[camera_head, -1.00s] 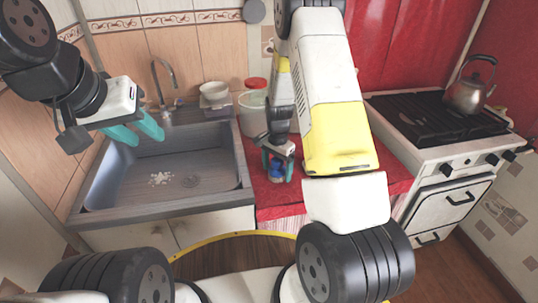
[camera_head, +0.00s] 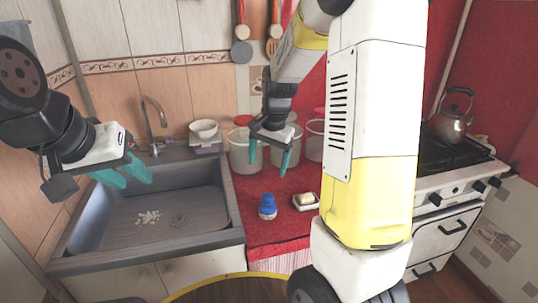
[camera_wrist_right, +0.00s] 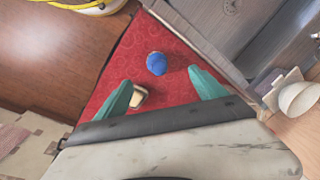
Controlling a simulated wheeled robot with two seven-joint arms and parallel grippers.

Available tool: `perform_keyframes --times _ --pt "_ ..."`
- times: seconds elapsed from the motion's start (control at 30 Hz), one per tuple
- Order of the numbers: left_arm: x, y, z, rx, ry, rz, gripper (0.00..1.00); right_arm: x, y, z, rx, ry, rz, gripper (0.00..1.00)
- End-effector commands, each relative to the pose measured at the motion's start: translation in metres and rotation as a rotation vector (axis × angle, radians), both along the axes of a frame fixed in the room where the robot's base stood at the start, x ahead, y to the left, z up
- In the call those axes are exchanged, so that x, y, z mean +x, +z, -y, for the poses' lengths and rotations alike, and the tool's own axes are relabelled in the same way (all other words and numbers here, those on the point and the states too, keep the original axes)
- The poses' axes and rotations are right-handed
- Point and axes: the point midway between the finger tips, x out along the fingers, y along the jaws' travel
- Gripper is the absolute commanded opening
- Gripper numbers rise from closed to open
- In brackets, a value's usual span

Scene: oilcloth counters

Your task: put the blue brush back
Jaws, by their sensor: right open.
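The blue brush (camera_head: 267,206) stands upright on the red oilcloth counter (camera_head: 270,231), just right of the sink; only its round blue top (camera_wrist_right: 157,63) shows clearly in the right wrist view. My right gripper (camera_head: 269,163) is open and empty, raised above and behind the brush and apart from it. In the right wrist view the brush lies beyond and between the open fingertips (camera_wrist_right: 165,82). My left gripper (camera_head: 136,175) hangs over the left part of the sink, its two teal fingers apart with nothing between them.
A soap dish with soap (camera_head: 305,201) sits right of the brush. Clear containers (camera_head: 243,152) stand behind on the counter. The sink (camera_head: 160,215) holds white bits. White bowls (camera_head: 204,129) stand at its back corner. A kettle (camera_head: 452,121) is on the stove (camera_head: 440,158).

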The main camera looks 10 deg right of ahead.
Motion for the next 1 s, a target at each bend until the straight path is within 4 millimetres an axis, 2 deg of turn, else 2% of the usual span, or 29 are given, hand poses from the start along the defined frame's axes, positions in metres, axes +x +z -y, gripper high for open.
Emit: perform_keyframes --times 0.03,0.2,0.4,0.53,0.7,1.0 --pt "0.0 0.0 0.0 0.0 0.0 0.0 0.36 -0.015 0.026 0.0 0.016 0.049 0.048 0.81" --pt "0.0 0.0 0.0 0.0 0.0 0.0 0.36 -0.067 0.085 -0.005 0.024 0.24 0.185 0.81" --pt "0.0 0.0 0.0 0.0 0.0 0.0 0.36 -0.135 0.13 -0.009 -0.025 0.459 0.352 0.81" --pt "0.0 0.0 0.0 0.0 0.0 0.0 0.36 -0.171 0.142 -0.011 -0.078 0.574 0.434 0.81" --pt "0.0 0.0 0.0 0.0 0.0 0.0 0.36 -0.197 0.146 -0.012 -0.128 0.66 0.493 0.81" --pt "0.0 0.0 0.0 0.0 0.0 0.0 0.36 -0.203 0.146 -0.013 -0.141 0.681 0.504 0.81"
